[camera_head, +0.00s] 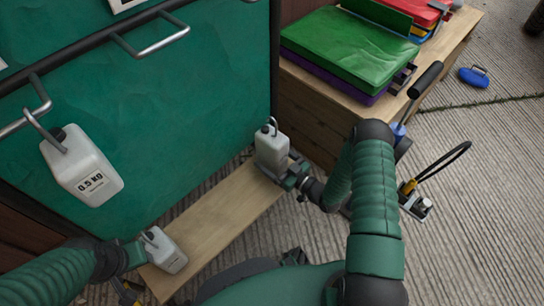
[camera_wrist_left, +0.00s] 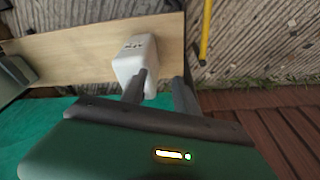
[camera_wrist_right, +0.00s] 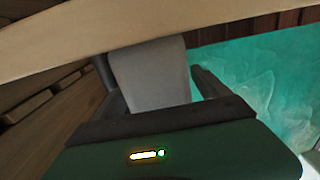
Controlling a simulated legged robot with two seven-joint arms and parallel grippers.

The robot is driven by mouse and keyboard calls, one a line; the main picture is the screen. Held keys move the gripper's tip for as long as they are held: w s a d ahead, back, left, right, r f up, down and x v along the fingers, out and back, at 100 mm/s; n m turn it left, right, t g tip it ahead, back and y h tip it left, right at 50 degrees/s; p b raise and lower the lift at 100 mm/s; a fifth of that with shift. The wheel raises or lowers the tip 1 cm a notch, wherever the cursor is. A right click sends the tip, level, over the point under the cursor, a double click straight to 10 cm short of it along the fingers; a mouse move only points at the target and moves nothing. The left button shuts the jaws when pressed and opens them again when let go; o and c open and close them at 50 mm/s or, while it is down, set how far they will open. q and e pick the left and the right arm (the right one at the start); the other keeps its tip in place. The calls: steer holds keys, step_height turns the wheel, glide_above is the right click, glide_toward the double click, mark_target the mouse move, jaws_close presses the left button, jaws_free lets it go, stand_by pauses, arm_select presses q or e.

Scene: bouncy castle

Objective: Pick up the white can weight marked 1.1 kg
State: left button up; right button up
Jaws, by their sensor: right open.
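A white can weight (camera_head: 271,147) stands at the far end of a wooden bench, its label not visible. My right gripper (camera_head: 292,174) is beside it; in the right wrist view the can (camera_wrist_right: 150,75) stands between the open fingers (camera_wrist_right: 155,85). A second white can weight (camera_head: 163,250) is at the bench's near end. My left gripper (camera_head: 140,255) is beside it, open; in the left wrist view that can (camera_wrist_left: 136,62) is by one finger, with marks too small to read, and the gap between the fingers (camera_wrist_left: 160,90) is empty. I cannot read 1.1 kg on either can.
A white can marked 0.5 KG (camera_head: 82,170) hangs from a metal hook on the green panel (camera_head: 190,110). The wooden bench (camera_head: 220,210) runs along the panel. A wooden box (camera_head: 310,110) with green folded mats (camera_head: 350,45) stands beyond. A pump (camera_head: 415,200) is on the paved ground.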

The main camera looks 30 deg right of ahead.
jaws_close()
steer(key=shift+r, duration=0.15)
stand_by(0.5)
